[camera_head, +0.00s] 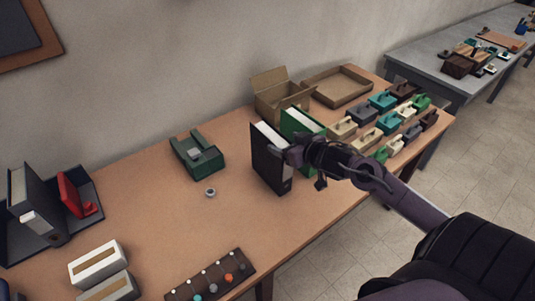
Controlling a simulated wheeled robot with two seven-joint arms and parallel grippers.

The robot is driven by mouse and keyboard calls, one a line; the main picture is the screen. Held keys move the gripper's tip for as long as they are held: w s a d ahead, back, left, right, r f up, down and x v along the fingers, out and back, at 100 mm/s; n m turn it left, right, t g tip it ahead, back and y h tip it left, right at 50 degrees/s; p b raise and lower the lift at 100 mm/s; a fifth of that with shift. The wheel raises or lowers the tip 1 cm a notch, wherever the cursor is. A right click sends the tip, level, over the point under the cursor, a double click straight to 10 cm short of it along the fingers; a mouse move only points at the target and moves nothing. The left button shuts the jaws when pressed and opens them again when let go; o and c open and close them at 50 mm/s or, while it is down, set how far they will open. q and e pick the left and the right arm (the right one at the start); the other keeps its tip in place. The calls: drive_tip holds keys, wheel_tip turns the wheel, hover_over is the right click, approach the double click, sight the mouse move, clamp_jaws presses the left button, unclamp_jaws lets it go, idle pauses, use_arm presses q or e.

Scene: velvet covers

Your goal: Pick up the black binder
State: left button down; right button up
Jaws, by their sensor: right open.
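A black binder (266,167) stands upright on the wooden table, its white pages showing along the top. A green binder (300,122) stands just behind it to the right. My right gripper (287,152) comes in from the right and is at the upper right edge of the black binder. Its jaws are open and overlap the binder's edge in the picture; I cannot tell whether they touch it. Part of the green binder is hidden behind my gripper and arm. My left gripper is not in view.
A green device (197,155) and a small round item (210,192) are on the table (165,225) to the left. An open cardboard box (277,93), a shallow tray (338,86) and several coloured handled blocks (383,101) are behind. A dark board with knobs (210,277) lies in front.

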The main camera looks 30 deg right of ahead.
sight(275, 135)
drive_tip(key=shift+w, duration=0.35)
drive_tip(key=shift+w+d, duration=0.1)
drive_tip(key=shift+w, duration=0.15)
drive_tip(key=p+x, duration=0.1)
drive_tip(key=x, duration=0.3)
drive_tip(key=shift+w+d+r+p, duration=0.1)
drive_tip(key=shift+w+r+p, duration=0.1)
drive_tip(key=shift+p, duration=0.15)
drive_tip(key=shift+w+f, duration=0.25)
drive_tip(key=shift+w, duration=0.05)
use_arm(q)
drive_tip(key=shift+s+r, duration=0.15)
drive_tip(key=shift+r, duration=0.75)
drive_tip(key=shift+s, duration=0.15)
use_arm(e)
drive_tip(key=shift+s, duration=0.1)
drive_tip(key=c, duration=0.4)
clamp_jaws()
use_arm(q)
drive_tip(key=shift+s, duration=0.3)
use_arm(e)
drive_tip(key=shift+r, duration=0.1)
